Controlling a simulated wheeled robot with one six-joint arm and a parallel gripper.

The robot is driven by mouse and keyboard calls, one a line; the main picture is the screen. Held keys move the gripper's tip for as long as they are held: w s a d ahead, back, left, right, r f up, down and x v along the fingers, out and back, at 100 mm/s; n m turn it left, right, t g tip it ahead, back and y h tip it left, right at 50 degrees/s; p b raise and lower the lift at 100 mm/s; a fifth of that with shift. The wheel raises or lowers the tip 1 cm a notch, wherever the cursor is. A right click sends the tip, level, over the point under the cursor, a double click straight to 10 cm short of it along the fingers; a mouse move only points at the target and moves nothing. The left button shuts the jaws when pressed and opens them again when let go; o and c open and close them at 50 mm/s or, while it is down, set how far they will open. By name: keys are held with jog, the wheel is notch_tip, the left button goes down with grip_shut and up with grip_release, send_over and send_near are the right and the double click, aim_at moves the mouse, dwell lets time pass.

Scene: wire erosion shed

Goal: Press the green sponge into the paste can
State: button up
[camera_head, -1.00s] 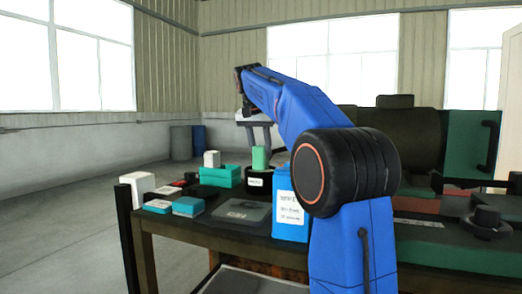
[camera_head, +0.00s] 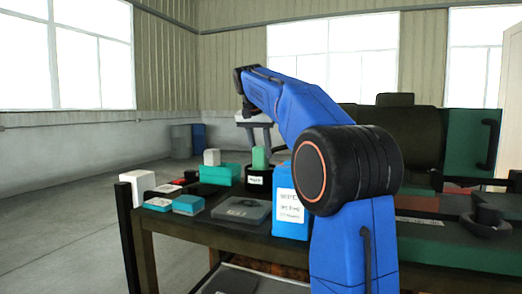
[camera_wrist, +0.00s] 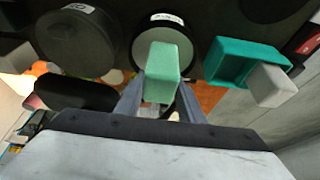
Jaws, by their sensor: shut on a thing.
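The green sponge (camera_head: 259,158) is upright in the head view, with its lower end at the mouth of the dark paste can (camera_head: 258,182), which has a white label. My gripper (camera_head: 260,149) is above the can, shut on the sponge. In the wrist view the sponge (camera_wrist: 162,72) is between the two grey fingers (camera_wrist: 162,92), and the round rim of the can (camera_wrist: 143,41) shows behind it. The sponge hides part of the can's opening, so how deep its lower end sits cannot be told.
A teal tray (camera_head: 220,180) with a pale block (camera_head: 212,157) stands left of the can. A blue-and-white wipes box (camera_head: 290,212) stands to the right, with a grey case (camera_head: 241,210) in front. Small boxes (camera_head: 188,205) crowd the left bench end.

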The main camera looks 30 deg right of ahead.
dwell(0.5)
jog(key=shift+r, duration=3.5)
